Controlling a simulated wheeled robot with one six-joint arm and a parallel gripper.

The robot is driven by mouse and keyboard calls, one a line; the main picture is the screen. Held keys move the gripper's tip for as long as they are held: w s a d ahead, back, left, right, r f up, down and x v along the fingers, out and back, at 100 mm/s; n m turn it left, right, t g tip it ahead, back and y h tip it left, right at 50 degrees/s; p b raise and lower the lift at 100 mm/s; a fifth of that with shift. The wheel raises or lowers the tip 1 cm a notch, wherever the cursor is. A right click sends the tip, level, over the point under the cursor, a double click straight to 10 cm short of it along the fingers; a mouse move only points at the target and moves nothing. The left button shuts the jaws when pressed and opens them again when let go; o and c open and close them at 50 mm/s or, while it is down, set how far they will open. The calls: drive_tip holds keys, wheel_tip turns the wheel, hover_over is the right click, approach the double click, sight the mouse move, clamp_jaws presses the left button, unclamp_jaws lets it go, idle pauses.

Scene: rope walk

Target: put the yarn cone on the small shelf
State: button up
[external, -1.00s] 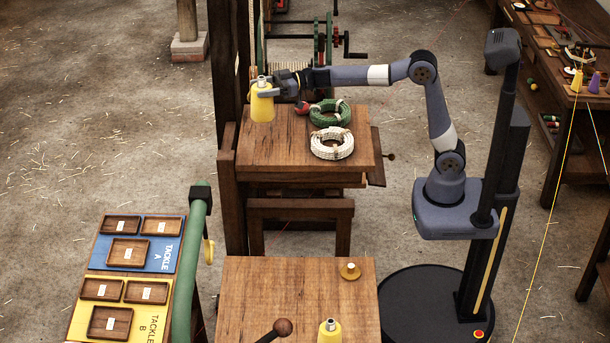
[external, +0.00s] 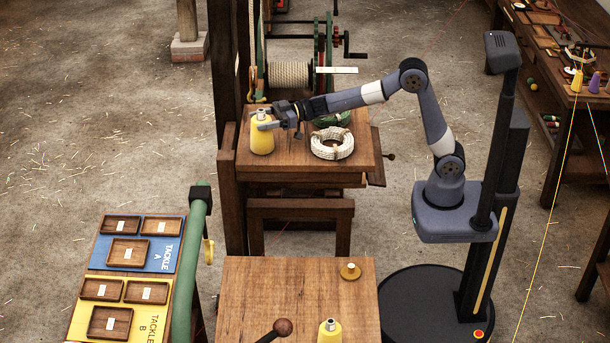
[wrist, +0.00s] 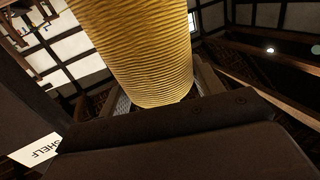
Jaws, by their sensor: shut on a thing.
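A yellow yarn cone (external: 262,140) with a pale tip is upright in my gripper (external: 268,119), which is shut on it near its top. The cone is at the left end of a wooden bench top (external: 285,166); I cannot tell whether its base touches the wood. In the wrist view, the ribbed yellow cone (wrist: 140,45) fills the upper middle. A white label reading SHELF (wrist: 38,149) shows at the lower left there; the shelf itself is not clearly identifiable. A second yellow cone (external: 329,332) stands on the near table (external: 240,290).
A white rope coil (external: 332,143) and a partly hidden green coil (external: 335,119) lie right of the held cone. A rope drum (external: 290,76) stands behind. Labelled tackle trays (external: 127,252) are at lower left. The near table's middle is mostly clear.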

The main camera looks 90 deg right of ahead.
sight(266, 116)
drive_tip(key=o, duration=1.4)
drive_tip(key=shift+s+r, duration=0.1)
drive_tip(key=shift+r, duration=0.05)
drive_tip(key=s, duration=0.1)
drive_tip(key=s+d+r, duration=0.1)
drive_tip(key=s, duration=0.1)
drive_tip(key=shift+d, duration=0.1)
wheel_tip(266, 116, up, 5)
drive_tip(key=shift+w+f+p, duration=0.15)
drive_tip(key=shift+p, duration=0.25)
drive_tip(key=shift+r, duration=0.6)
